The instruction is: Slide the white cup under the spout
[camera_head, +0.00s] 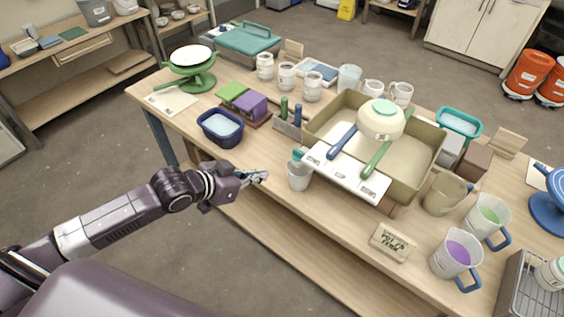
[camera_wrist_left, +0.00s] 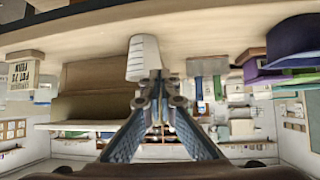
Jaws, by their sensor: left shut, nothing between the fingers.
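The white cup (camera_head: 299,178) stands upright near the front edge of the wooden table, beside the left end of a white board (camera_head: 345,177). A small teal piece (camera_head: 298,155) shows just above and behind its rim; I cannot tell whether this is the spout. My left gripper (camera_head: 263,175) is shut and empty, a little left of the cup, with a small gap in the head view. In the left wrist view, which is upside down, the white cup (camera_wrist_left: 143,58) is just beyond the fingertips (camera_wrist_left: 158,82). My right gripper is not in view.
A beige basin (camera_head: 436,150) with a pale round vessel and tools stands behind the cup. A navy tub (camera_head: 221,138) and tool holder (camera_head: 288,127) are left of it. A sign block (camera_head: 393,243) and jugs (camera_head: 455,252) stand right. The front edge left of the cup is clear.

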